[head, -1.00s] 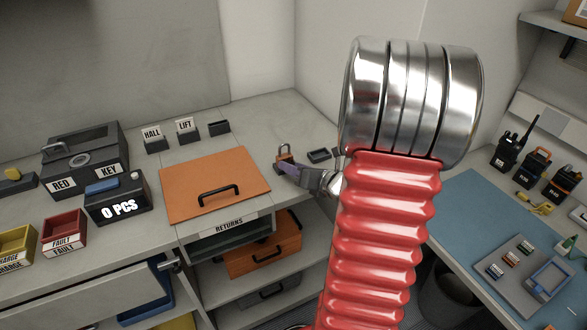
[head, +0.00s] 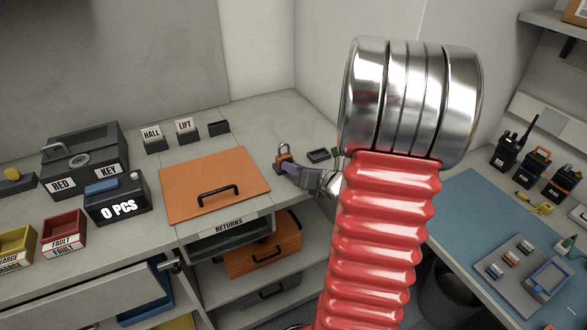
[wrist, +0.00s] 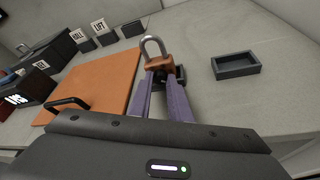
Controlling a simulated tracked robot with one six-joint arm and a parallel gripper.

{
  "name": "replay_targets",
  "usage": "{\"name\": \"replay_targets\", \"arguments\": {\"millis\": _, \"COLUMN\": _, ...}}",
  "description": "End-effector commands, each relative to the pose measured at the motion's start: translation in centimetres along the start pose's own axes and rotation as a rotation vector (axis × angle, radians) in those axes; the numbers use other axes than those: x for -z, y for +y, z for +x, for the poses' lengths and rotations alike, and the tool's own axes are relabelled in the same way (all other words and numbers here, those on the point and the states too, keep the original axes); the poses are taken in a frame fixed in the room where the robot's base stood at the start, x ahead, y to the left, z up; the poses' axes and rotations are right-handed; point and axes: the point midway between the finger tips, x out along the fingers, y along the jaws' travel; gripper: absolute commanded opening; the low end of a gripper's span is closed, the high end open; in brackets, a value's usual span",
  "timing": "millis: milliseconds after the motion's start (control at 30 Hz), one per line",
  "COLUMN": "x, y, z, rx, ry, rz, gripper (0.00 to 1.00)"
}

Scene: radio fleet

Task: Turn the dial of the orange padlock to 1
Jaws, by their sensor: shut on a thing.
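The orange padlock (head: 283,157) with a steel shackle stands upright near the right end of the grey counter in the head view. It also shows in the wrist view (wrist: 158,62), shackle up. My gripper (head: 290,167) reaches it from the right in the head view. In the wrist view its two purple fingers (wrist: 166,80) are shut on the lower part of the padlock, at the dial. The dial is mostly hidden between the fingertips and its number cannot be read.
An orange lid with a black handle (head: 214,187) lies left of the padlock. A small dark tray (wrist: 236,65) sits to its right. HALL (head: 153,139) and LIFT (head: 186,131) holders stand behind. The counter around the padlock is otherwise clear.

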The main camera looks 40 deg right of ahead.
Motion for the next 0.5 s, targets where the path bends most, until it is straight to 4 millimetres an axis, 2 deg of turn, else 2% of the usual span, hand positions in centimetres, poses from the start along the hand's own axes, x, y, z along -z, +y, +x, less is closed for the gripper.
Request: {"name": "replay_targets", "arguments": {"millis": 500, "x": 0.03, "y": 0.17, "z": 0.07, "rx": 0.045, "ry": 0.002, "rz": -0.112, "gripper": 0.00}}
